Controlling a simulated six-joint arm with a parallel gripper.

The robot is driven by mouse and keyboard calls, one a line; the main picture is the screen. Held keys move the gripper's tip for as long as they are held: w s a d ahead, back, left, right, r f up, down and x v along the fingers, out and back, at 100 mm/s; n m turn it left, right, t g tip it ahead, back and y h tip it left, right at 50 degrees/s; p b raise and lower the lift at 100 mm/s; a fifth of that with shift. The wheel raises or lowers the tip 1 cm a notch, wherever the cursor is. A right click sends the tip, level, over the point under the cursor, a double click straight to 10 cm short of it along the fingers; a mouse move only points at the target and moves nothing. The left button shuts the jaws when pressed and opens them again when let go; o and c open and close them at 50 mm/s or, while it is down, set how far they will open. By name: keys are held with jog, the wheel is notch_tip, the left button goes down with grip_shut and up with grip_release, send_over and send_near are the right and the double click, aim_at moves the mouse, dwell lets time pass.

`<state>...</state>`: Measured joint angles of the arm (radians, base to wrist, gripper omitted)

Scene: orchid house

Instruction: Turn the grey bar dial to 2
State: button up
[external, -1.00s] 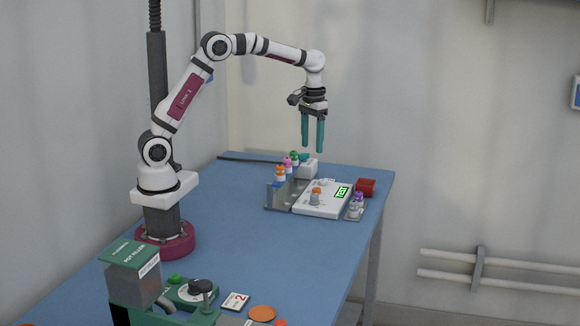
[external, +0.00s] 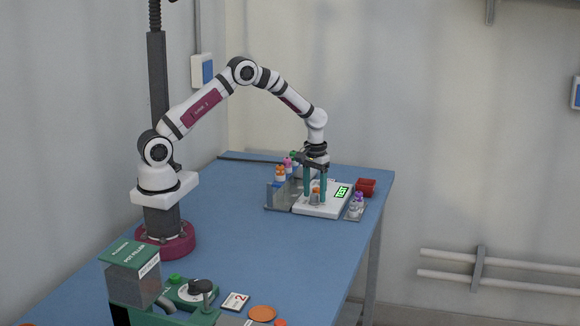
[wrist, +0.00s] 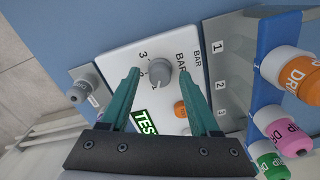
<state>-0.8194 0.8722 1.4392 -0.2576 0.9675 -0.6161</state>
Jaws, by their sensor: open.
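The grey bar dial (wrist: 158,73) is a round knob on a white panel (wrist: 125,52), with a 3 and the word BAR printed around it. Other numbers are partly hidden, and I cannot tell which one the dial points to. My gripper (wrist: 158,71) is open, its two teal fingers on either side of the dial in the wrist view, with gaps to it. In the external view my gripper (external: 314,201) points straight down, low over the white panel (external: 330,204). I cannot tell whether the fingertips touch the panel.
A green TEST display (wrist: 146,121) and an orange part (wrist: 180,109) are beside the dial. A rack with orange (wrist: 291,66), pink (wrist: 296,104) and green (wrist: 270,158) capped bottles stands close at one side. Purple-capped vials (external: 357,199) and a red bin (external: 366,187) are opposite.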

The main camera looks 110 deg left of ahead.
grip_shut()
jog(key=shift+m, duration=0.3)
jog(key=m, duration=1.1)
dwell(0.5)
jog(key=shift+m, duration=0.3)
grip_release()
